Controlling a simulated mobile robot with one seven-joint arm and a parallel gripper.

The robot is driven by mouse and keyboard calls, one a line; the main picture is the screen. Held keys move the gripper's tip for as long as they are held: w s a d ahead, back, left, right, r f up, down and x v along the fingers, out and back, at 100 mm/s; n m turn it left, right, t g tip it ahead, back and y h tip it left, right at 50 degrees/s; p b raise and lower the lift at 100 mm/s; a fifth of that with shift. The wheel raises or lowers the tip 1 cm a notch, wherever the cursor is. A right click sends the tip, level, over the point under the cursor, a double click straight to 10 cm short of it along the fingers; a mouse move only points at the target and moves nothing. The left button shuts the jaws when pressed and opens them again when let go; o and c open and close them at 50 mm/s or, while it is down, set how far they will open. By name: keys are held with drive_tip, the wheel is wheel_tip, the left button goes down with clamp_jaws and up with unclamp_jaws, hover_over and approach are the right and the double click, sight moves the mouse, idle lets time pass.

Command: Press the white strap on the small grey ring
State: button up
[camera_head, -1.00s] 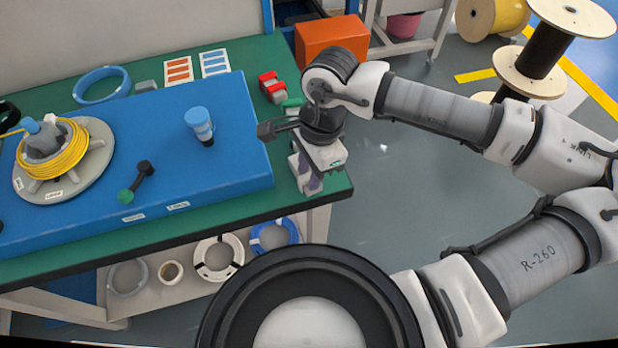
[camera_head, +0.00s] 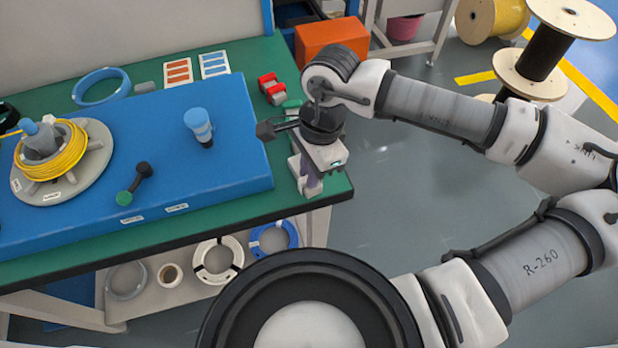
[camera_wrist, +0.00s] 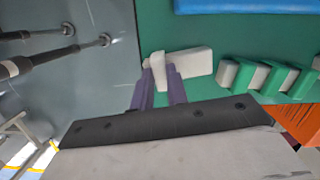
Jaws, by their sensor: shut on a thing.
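My gripper (camera_head: 313,184) is at the front right corner of the green table, pointing down. In the wrist view its purple fingers (camera_wrist: 159,76) are shut on a small white piece (camera_wrist: 157,66) near the table edge. A white block (camera_wrist: 192,62) lies directly beside that piece; I cannot tell whether the two are joined. A grey ring (camera_head: 112,283) lies on the shelf below the table, well to the left of my gripper. No white strap can be made out on it, and I cannot tell if it is the task's ring.
Red blocks (camera_head: 272,90) and an orange box (camera_head: 330,42) stand behind my gripper. White (camera_head: 200,262) and blue (camera_head: 256,240) rings lie on the shelf.

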wheel_tip(320, 180, up, 8)
drive_tip(key=p, duration=0.4)
idle(0.6)
